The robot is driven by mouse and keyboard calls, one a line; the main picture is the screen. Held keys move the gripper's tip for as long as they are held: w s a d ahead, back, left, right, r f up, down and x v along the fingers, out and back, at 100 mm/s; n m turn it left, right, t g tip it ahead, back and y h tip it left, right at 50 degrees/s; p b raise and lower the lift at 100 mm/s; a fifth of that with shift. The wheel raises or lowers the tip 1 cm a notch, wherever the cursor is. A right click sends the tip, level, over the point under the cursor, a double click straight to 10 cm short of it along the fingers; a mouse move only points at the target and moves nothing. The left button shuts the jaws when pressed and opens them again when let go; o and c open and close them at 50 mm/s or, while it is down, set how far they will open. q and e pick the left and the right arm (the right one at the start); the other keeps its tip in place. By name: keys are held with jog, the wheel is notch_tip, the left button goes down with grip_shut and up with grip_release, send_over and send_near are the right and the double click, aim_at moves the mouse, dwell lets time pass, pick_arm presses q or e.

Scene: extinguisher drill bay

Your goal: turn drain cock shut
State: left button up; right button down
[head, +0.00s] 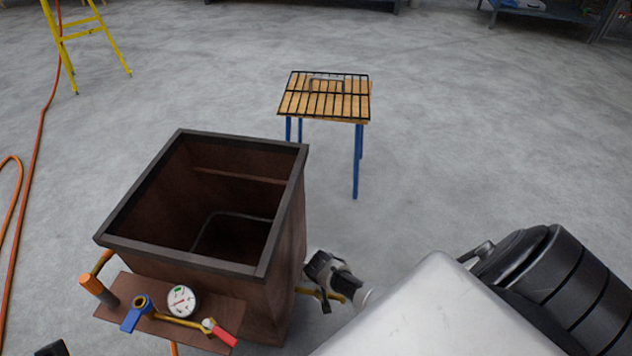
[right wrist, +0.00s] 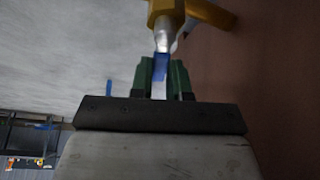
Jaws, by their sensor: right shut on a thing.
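The drain cock (right wrist: 178,12) is brass with a blue lever (right wrist: 160,58) and sits low on the side of the brown open-topped tank (head: 298,215). Its brass body also shows in the head view (head: 335,297), partly covered by my right gripper. My right gripper (right wrist: 160,78), with green finger pads, is shut on the blue lever. In the wrist view the lever runs straight down from the brass body between the fingers. A small dark piece at the bottom left corner of the head view may be my left gripper; its jaws do not show.
A panel on the tank's front carries a gauge (head: 183,301), a blue-handled valve (head: 135,315) and a red-handled valve (head: 220,333). A slatted table (head: 325,97) stands behind. A yellow ladder (head: 62,45) and an orange hose (head: 38,150) are at left. Floor right of the table is clear.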

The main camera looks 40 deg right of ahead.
jog(key=shift+s+d+m+g+h, duration=0.15)
jog(key=shift+m+g+h, duration=0.1)
jog(key=shift+m, duration=0.5)
jog(key=shift+s+d+m+g+h, duration=0.15)
jog(key=shift+m+h, duration=0.1)
jog(key=shift+m, duration=0.5)
jog(key=shift+d, duration=0.1)
jog(key=c, duration=1.1)
grip_release()
